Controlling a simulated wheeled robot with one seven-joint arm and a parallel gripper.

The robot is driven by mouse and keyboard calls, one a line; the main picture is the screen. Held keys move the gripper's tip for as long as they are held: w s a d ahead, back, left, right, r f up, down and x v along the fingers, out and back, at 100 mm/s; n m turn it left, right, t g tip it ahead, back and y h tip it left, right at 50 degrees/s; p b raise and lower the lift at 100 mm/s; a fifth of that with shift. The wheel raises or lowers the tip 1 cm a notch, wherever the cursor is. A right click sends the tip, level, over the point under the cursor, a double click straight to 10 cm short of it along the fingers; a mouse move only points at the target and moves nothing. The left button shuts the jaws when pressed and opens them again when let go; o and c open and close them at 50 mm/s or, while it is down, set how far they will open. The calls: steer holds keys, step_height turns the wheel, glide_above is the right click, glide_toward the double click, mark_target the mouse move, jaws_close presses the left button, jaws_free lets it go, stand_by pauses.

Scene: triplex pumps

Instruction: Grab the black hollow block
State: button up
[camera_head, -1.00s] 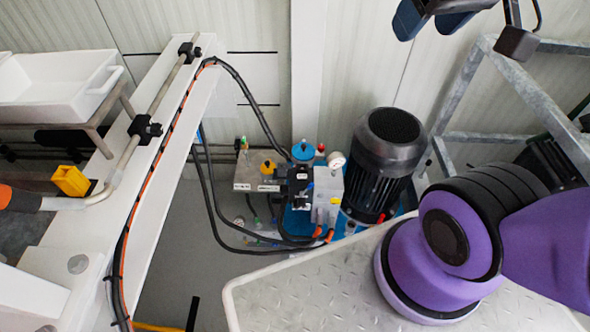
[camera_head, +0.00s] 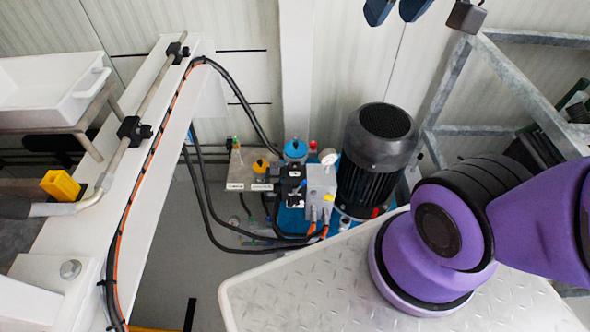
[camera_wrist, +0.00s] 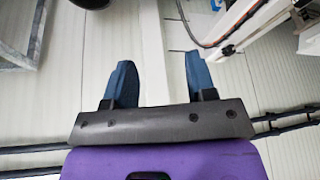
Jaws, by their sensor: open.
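My gripper (camera_wrist: 160,58) is open and empty in the wrist view, its two blue fingers apart with the pale wall behind them. Its blue fingertips also show at the top edge of the head view (camera_head: 396,10), above the electric motor. I cannot single out the black hollow block with certainty. Two black blocks sit around the pipe on the white beam in the head view, one nearer (camera_head: 134,130) and one farther (camera_head: 177,50). My gripper is well to the right of both and touches nothing.
The black motor (camera_head: 380,150) stands beside the pump unit (camera_head: 320,185) with its hoses. A white tray (camera_head: 50,95) and a yellow block (camera_head: 60,185) are at left. A grey metal frame (camera_head: 450,85) stands at right. The white beam (camera_head: 165,140) slopes along the left.

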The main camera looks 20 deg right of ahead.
steer(key=w+a+f+m+g, duration=0.1)
steer(key=w+f, duration=0.2)
steer(key=w, duration=0.4)
steer(key=w+f, duration=0.3)
steer(key=w, duration=0.4)
steer(key=m+g, duration=0.3)
steer(key=g, duration=0.1)
glide_above(295, 166)
step_height(295, 166, down, 48)
steer(key=shift+w+f, duration=0.15)
steer(key=shift+f, duration=5.15)
steer(key=c, duration=0.7)
